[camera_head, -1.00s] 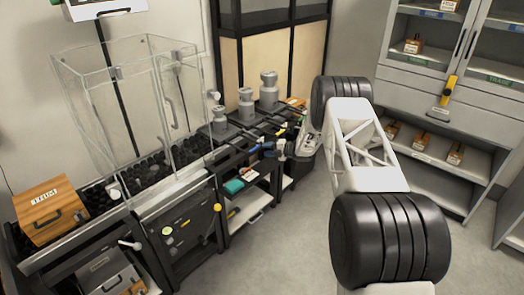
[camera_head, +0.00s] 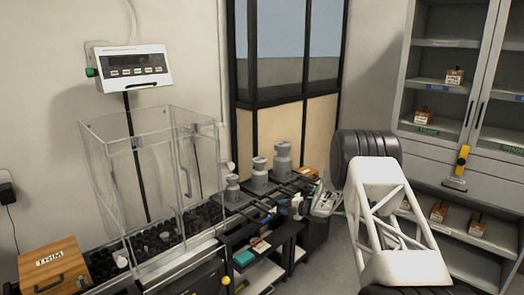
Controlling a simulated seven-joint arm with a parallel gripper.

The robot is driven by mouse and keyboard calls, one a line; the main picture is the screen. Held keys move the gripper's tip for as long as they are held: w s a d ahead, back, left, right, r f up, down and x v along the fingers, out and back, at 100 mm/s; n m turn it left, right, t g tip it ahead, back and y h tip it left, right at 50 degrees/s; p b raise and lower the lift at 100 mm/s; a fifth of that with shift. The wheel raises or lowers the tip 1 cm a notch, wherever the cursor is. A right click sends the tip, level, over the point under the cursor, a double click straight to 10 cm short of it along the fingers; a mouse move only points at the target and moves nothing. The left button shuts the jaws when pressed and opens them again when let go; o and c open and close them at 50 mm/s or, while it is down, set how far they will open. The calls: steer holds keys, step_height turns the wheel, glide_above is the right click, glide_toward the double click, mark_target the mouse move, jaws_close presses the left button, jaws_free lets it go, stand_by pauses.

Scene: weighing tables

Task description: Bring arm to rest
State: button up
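My arm shows at the right: a white lattice link (camera_head: 385,205) with a black ribbed joint (camera_head: 365,155) at its far end and another dark joint at the bottom edge. The arm stands in front of the cabinet, to the right of the long bench.
A clear glass enclosure (camera_head: 135,165) stands on the bench at the left, with a wooden box (camera_head: 52,268) beside it. Several grey weights (camera_head: 282,160) stand farther along. A display (camera_head: 135,68) hangs on the wall. A grey cabinet (camera_head: 445,130) is at the right.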

step_height(320, 180, up, 12)
steer(key=s+d+m+t+h, duration=0.2)
steer(key=d+m+t+h, duration=0.1)
steer(key=m+h, duration=0.1)
steer(key=s+d+r+m+h, duration=0.35)
steer(key=s+r+m, duration=0.25)
steer(key=s+r, duration=0.45)
steer(key=s+d+r+m+h, duration=0.3)
steer(key=s+r+m+h, duration=0.25)
steer(key=s+r, duration=0.5)
steer(key=s+d+r+m+g+h, duration=0.15)
steer(key=s+m, duration=0.25)
steer(key=s, duration=0.9)
steer(key=s+r+m+g+h, duration=0.15)
steer(key=s+m, duration=0.25)
steer(key=s, duration=0.8)
steer(key=s+a+f+m+g+y, duration=0.1)
steer(key=s+f+m+g, duration=0.1)
steer(key=s, duration=1.2)
steer(key=s+a+f+m+g+y, duration=0.2)
steer(key=s+f+g, duration=0.1)
steer(key=s, duration=1.1)
steer(key=shift+a+m+g, duration=0.25)
steer(key=shift+m+g, duration=0.1)
steer(key=shift+g, duration=0.05)
